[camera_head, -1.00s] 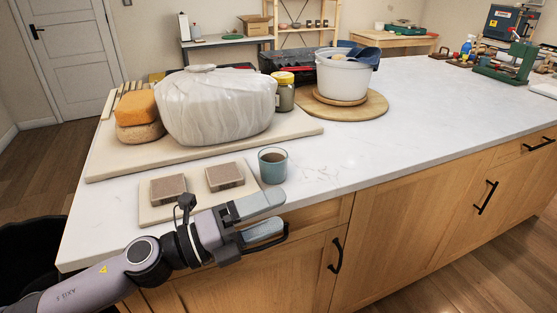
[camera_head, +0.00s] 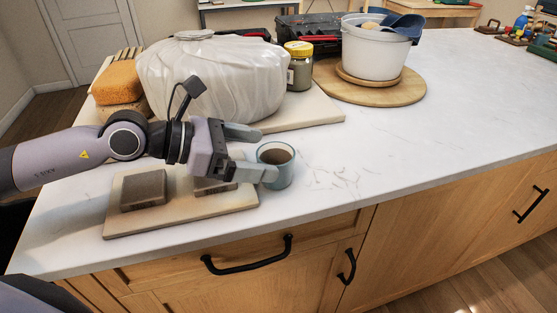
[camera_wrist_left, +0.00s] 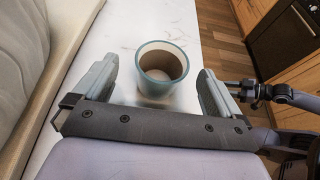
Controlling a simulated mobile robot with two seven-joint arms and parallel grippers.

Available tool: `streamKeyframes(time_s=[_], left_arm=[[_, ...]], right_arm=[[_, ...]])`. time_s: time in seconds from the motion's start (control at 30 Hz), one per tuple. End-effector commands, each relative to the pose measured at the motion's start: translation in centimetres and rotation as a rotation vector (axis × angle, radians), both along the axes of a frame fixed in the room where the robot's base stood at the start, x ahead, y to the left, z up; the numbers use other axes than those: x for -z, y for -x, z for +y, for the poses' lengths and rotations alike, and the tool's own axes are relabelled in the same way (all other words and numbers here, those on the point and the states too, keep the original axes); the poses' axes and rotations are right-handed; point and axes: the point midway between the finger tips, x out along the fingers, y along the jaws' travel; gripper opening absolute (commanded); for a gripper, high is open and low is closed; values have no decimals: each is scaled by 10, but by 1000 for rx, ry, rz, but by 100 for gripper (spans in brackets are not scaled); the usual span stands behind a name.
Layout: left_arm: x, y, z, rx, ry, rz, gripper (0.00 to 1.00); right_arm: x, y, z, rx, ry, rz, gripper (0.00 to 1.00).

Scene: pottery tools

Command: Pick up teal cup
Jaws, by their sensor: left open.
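The teal cup (camera_head: 277,172) stands upright on the white counter, just right of the small board with tiles, with brown inside it. My left gripper (camera_head: 259,153) comes in from the left at the cup; its fingers are open and point toward it. In the left wrist view the cup (camera_wrist_left: 161,72) sits ahead of and between the two open fingertips (camera_wrist_left: 160,80), with a gap visible on each side. The near finger overlaps the cup's left edge in the head view. My right gripper is not seen.
A plastic-wrapped lump (camera_head: 212,80) and a lidded jar (camera_head: 299,68) stand on a large board behind. A white bucket (camera_head: 372,52) is on a round wooden board (camera_head: 405,92). Two tiles lie on a small board (camera_head: 150,222). The counter right of the cup is clear.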

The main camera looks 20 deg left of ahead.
Motion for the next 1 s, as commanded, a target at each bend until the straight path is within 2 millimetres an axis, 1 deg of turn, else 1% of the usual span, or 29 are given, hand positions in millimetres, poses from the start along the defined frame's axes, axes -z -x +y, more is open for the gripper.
streamKeyframes(time_s=[0.23, 0.4, 0.53, 0.67, 0.87, 0.97, 1.0], left_arm=[[6, -10, -17, 3, 1, 0, 99], [14, -21, -35, 2, 2, 0, 99], [21, -28, -44, 1, 3, 1, 99], [24, -30, -47, 0, 1, 0, 99], [24, -31, -47, 0, 1, 0, 99], [24, -30, -47, 0, 1, 0, 70], [24, -30, -47, 0, 1, 0, 57]], right_arm=[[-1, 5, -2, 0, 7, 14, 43], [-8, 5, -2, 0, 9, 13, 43], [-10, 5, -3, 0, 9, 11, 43], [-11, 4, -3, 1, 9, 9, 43], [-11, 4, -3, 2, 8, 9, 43], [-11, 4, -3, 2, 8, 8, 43], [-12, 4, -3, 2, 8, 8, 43]])
